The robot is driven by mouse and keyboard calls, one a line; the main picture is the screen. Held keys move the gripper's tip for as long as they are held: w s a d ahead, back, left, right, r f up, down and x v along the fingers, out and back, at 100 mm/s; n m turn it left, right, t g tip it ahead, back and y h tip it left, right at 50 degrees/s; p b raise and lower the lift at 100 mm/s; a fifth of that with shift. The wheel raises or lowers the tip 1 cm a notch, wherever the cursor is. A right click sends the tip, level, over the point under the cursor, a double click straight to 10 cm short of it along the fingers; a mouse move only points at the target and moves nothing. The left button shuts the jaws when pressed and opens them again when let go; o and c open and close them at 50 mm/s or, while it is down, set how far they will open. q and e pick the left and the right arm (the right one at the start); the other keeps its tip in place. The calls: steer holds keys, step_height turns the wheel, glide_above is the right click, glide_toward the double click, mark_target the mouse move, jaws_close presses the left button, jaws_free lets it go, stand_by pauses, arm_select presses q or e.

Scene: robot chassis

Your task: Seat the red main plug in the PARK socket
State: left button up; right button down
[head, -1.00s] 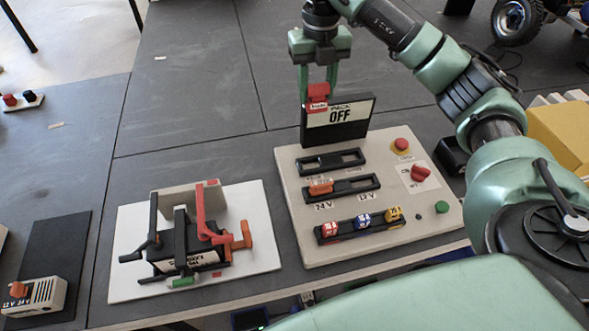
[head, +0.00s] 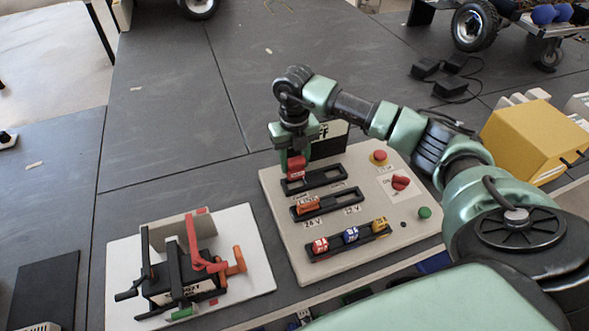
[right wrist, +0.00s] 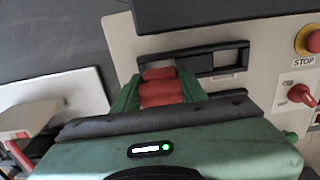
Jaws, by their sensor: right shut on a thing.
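The red main plug (head: 296,167) is between the fingers of my right gripper (head: 296,172), which is shut on it. In the right wrist view the plug (right wrist: 160,90) sits between the green fingers, at the left end of the upper black socket frame (right wrist: 196,66). That frame (head: 328,178) has an open slot to the right of the plug. The plug's lower end is hidden, so I cannot tell whether it is in the left slot or just above it. No PARK label is readable. My left gripper is out of view.
A lower frame holds an orange plug (head: 308,206), and a strip below holds red, blue and yellow blocks (head: 351,235). A red stop button (head: 379,156) and red knob (head: 400,183) are at the right. A clamp fixture (head: 190,270) stands left. The display (head: 335,135) is behind the gripper.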

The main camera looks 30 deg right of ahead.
mark_target(295, 171)
step_height(295, 171, down, 4)
steer(key=shift+f+p, duration=0.1)
steer(key=shift+p, duration=0.3)
steer(key=shift+f, duration=0.2)
steer(key=shift+f, duration=0.2)
steer(key=c, duration=0.8)
jaws_free()
steer(key=shift+r, duration=0.1)
